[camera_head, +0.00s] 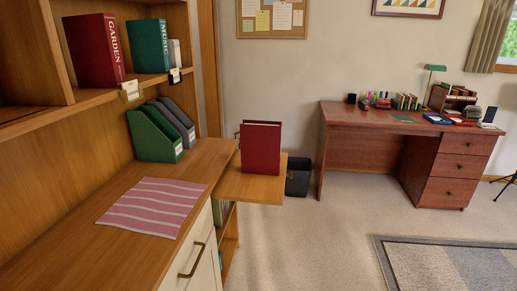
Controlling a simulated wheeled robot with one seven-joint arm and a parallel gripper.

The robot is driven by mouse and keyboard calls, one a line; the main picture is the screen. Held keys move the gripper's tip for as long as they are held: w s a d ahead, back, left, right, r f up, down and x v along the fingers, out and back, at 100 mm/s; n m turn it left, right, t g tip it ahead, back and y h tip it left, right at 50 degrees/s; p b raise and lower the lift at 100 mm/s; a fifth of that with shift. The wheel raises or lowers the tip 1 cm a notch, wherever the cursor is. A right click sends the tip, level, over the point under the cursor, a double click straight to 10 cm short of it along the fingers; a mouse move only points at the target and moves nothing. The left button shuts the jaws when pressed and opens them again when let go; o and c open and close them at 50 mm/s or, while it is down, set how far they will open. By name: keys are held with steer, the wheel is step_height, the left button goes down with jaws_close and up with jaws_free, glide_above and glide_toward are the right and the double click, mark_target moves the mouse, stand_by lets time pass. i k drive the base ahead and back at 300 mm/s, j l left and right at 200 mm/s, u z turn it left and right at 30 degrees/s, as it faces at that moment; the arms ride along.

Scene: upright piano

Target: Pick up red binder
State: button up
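A red binder (261,149) stands upright on a small wooden pull-out shelf (225,187) at the right end of the wooden counter. Its broad red face is towards me and its top edge shows pale pages or lining. Another dark red binder with the word GARDEN (94,50) stands on the upper shelf at the left, beside a green one marked MUSIC (148,46). My gripper is not in view.
Green and grey magazine files (152,138) stand on the counter (60,240) behind a pink striped cloth (153,207). A black bin (298,178) stands right of the pull-out shelf. A desk (350,122) is at the right. Carpet between is clear.

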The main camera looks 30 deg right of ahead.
mark_target(261, 141)
steer(key=i+l, duration=0.15)
steer(key=l, duration=0.2)
steer(key=i+l, duration=0.15)
steer(key=l, duration=0.25)
steer(key=i+l, duration=0.2)
steer(key=l, duration=0.15)
steer(key=i+l, duration=0.15)
steer(key=l, duration=0.25)
steer(key=i+l, duration=0.15)
steer(key=l, duration=0.2)
steer(key=i+l, duration=0.15)
steer(key=l, duration=0.2)
steer(key=i+l, duration=0.15)
steer(key=l, duration=0.25)
steer(key=i, duration=0.45)
